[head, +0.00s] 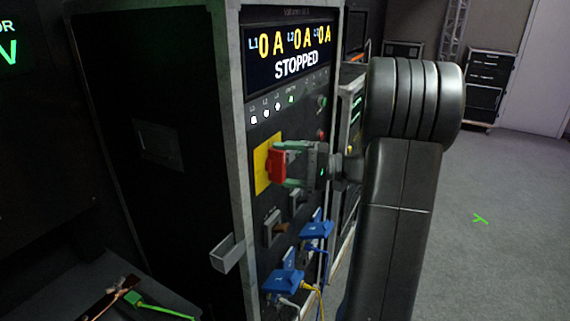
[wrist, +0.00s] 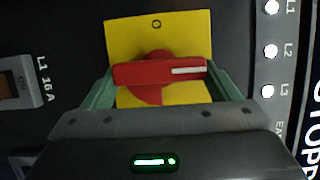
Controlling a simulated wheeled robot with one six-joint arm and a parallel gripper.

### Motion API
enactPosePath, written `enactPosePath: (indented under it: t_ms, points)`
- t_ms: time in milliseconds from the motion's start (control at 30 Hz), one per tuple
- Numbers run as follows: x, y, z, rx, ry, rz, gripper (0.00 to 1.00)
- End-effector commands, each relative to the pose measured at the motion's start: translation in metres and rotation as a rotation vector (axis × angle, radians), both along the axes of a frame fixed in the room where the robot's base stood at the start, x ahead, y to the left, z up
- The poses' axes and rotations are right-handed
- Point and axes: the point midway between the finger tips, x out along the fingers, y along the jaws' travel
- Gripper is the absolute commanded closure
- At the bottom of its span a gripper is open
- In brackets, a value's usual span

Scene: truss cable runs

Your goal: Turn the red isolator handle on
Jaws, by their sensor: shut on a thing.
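The red isolator handle (head: 275,163) sits on a yellow plate (head: 262,176) on the front of the dark cabinet. My gripper (head: 283,165) is shut on it, with one green finger at each end of the bar. In the wrist view the red handle (wrist: 140,72) lies across the yellow plate (wrist: 180,28), its white mark pointing right, towards the lamps. An "O" is printed at the plate's top edge there; no other plate mark shows. In the head view the handle looks upright. The cabinet display (head: 295,52) reads 0 A three times and STOPPED.
White lamps (head: 265,112) and a green one are lit above the handle. Breakers (head: 272,228) and blue connectors (head: 283,281) with cables are below it. A metal bracket (head: 228,252) juts from the cabinet's edge. The grey floor (head: 500,210) at right is open.

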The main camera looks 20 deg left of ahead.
Motion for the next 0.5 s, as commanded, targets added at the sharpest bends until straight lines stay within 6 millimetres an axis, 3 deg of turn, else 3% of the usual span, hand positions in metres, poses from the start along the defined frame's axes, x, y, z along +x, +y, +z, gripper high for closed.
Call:
enactPosePath:
  t_ms: [367, 400, 467, 500]
  points:
    - [0.0002, 0.0000, 0.0000, 0.001, 0.007, -0.001, 0.41]
    - [0.0001, -0.0001, -0.0001, 0.000, 0.006, -0.001, 0.10]
    - [0.0001, -0.0001, -0.0001, 0.000, 0.006, -0.001, 0.00]
    - [0.0001, -0.0001, -0.0001, 0.000, 0.005, 0.000, 0.00]
